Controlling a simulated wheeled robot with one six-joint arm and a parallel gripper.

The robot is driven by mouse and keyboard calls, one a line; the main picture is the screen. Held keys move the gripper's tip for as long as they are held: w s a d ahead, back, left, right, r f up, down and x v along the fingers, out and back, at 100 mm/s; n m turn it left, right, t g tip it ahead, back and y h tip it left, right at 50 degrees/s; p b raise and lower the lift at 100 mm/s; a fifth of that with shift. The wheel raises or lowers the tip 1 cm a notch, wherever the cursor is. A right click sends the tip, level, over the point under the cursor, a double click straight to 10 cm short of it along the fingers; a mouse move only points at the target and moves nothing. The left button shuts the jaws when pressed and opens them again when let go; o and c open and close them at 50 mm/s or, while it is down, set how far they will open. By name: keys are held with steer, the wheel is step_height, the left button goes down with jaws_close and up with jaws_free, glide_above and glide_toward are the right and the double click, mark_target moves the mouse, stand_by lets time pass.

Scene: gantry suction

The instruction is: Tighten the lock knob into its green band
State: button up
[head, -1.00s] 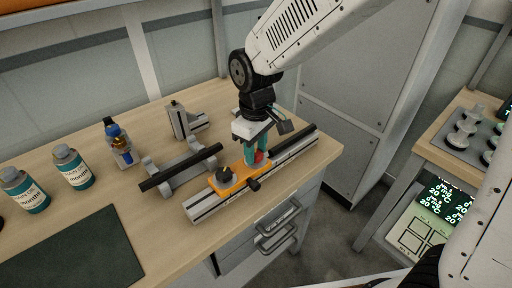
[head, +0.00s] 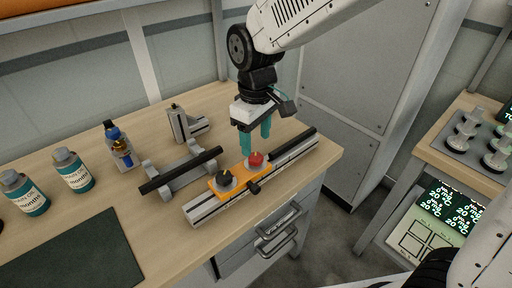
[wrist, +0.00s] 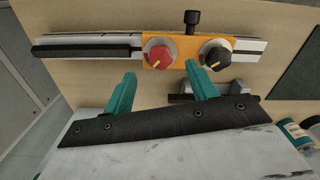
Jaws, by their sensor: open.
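An orange carriage (head: 240,178) sits on a grey rail (head: 204,211) and carries a red knob (head: 256,158) and a black knob (head: 225,178). In the wrist view the red knob (wrist: 159,54) and black knob (wrist: 214,53) each have a yellow pointer mark and a pale ring around the base. A black side knob (head: 254,188) sticks out of the carriage; it also shows in the wrist view (wrist: 192,18). My gripper (head: 256,144), with teal fingers, is open and empty, above and behind the red knob.
A black bar on grey supports (head: 181,168) lies left of the rail, with a grey bracket (head: 188,123) behind it. A dark mat (head: 80,250) covers the front left.

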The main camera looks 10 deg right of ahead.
mark_target(256, 156)
steer(key=shift+r, duration=1.55)
steer(key=shift+w, duration=0.1)
steer(key=shift+f, duration=0.15)
steer(key=shift+f, duration=3.9)
